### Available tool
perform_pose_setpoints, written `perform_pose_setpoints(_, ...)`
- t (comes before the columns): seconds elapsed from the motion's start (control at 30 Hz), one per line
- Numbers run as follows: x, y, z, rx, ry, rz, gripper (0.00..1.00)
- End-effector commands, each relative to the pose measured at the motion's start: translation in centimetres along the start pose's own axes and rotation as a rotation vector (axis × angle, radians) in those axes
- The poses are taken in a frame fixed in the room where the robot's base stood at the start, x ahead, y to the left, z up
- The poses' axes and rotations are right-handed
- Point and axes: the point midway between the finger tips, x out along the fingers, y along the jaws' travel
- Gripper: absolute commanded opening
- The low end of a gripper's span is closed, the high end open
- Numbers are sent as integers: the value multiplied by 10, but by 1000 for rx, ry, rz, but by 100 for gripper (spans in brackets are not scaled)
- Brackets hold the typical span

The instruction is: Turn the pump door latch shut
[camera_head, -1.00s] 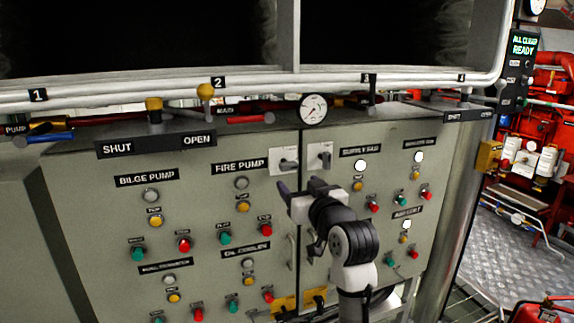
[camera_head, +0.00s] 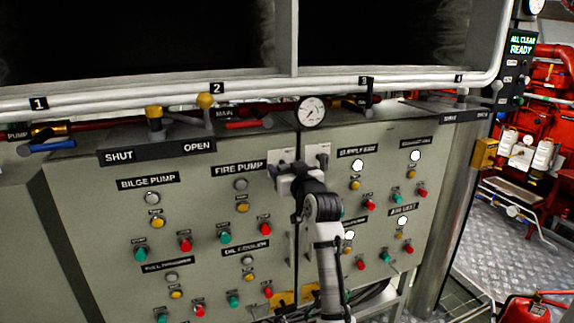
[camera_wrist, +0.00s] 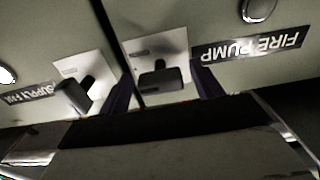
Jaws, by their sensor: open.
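The pump door latch is a dark handle on a pale plate (camera_head: 283,154) at the top right corner of the left cabinet door, beside the FIRE PUMP label (camera_head: 239,168). In the wrist view, which is upside down, the latch handle (camera_wrist: 163,80) lies roughly crosswise on its plate. My gripper (camera_wrist: 162,88) is open, with one dark finger on each side of the handle. I cannot tell whether either finger touches it. In the head view my gripper (camera_head: 281,170) covers the lower part of the latch.
A second latch (camera_wrist: 73,95) on its own plate (camera_head: 318,153) sits close by on the right-hand door, across the seam. Buttons and lamps cover both doors. A pressure gauge (camera_head: 311,111) and white pipes (camera_head: 250,89) run above.

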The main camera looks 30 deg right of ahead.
Motion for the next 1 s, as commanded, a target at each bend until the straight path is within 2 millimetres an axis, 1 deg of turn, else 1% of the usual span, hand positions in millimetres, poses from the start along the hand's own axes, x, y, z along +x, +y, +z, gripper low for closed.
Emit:
perform_pose_setpoints(0.1,4,0,0,0,-1,-1,65)
perform_pose_setpoints(0.3,4,-1,1,0,0,-1,65)
perform_pose_setpoints(0.33,4,-1,1,0,0,-1,64)
perform_pose_setpoints(0.67,4,0,0,0,0,-1,21)
perform_pose_setpoints(0.87,4,-1,2,-11,0,-1,21)
perform_pose_setpoints(1.0,4,-1,3,-50,0,-1,21)
